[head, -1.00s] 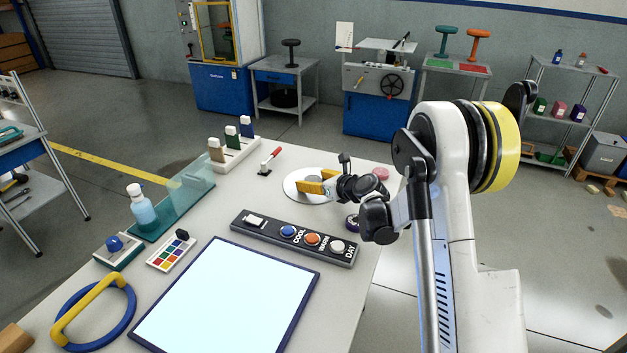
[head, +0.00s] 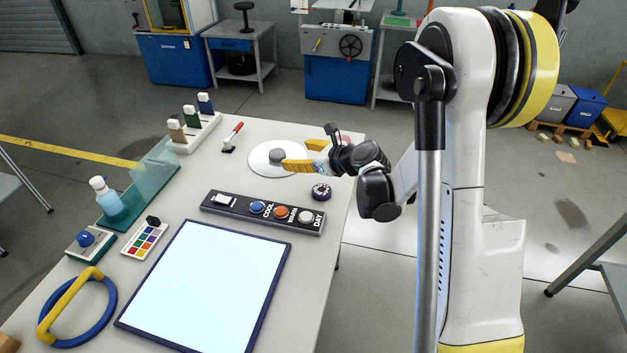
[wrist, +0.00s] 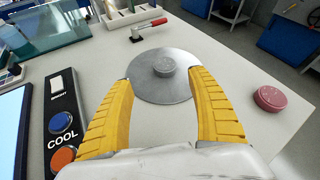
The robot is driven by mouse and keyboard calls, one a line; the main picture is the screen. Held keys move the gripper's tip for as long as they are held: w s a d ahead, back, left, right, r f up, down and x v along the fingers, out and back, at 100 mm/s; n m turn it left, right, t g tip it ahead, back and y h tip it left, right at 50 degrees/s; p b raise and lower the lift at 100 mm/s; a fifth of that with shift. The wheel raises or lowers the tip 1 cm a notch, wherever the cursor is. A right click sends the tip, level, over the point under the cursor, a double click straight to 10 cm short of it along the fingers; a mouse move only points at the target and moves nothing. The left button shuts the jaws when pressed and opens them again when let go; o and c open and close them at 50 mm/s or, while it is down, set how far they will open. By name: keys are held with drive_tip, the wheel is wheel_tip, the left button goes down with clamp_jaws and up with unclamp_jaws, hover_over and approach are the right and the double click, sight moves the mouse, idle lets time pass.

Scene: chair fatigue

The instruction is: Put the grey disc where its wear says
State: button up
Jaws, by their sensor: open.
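The grey disc (head: 277,155) lies near the middle of a round pale metal plate (head: 262,170) on the table; in the wrist view the disc (wrist: 164,66) sits on the bare plate (wrist: 150,90). My gripper (head: 296,155) is open, with yellow fingers spread, to the right of the disc in the head view. In the wrist view its fingertips (wrist: 158,76) are apart and the disc shows just beyond the gap between them, apparently untouched. A pink disc (wrist: 270,98) lies on the table right of the plate. Wear marks on the grey disc are too small to read.
A black button panel (head: 262,212) with COOL and DAY labels and a dark round knob (head: 321,192) lie in front of the plate. A red-handled tool (head: 233,136) stands behind left. A lit panel (head: 205,285) fills the table's front. Blue and grey bins (head: 588,107) stand far right.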

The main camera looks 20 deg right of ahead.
drive_tip(key=s+a+r+n+g, duration=0.2)
drive_tip(key=s+a+r+n, duration=0.3)
drive_tip(key=s+r+n, duration=0.3)
drive_tip(key=s+r+n+g+h, duration=0.1)
drive_tip(key=s+n+h, duration=0.4)
drive_tip(key=s+n, duration=1.6)
drive_tip(key=s+d+g, duration=0.1)
drive_tip(key=s, duration=0.2)
drive_tip(key=shift+r+g, duration=0.25)
drive_tip(key=shift+g, duration=0.15)
drive_tip(key=shift+s, duration=0.1)
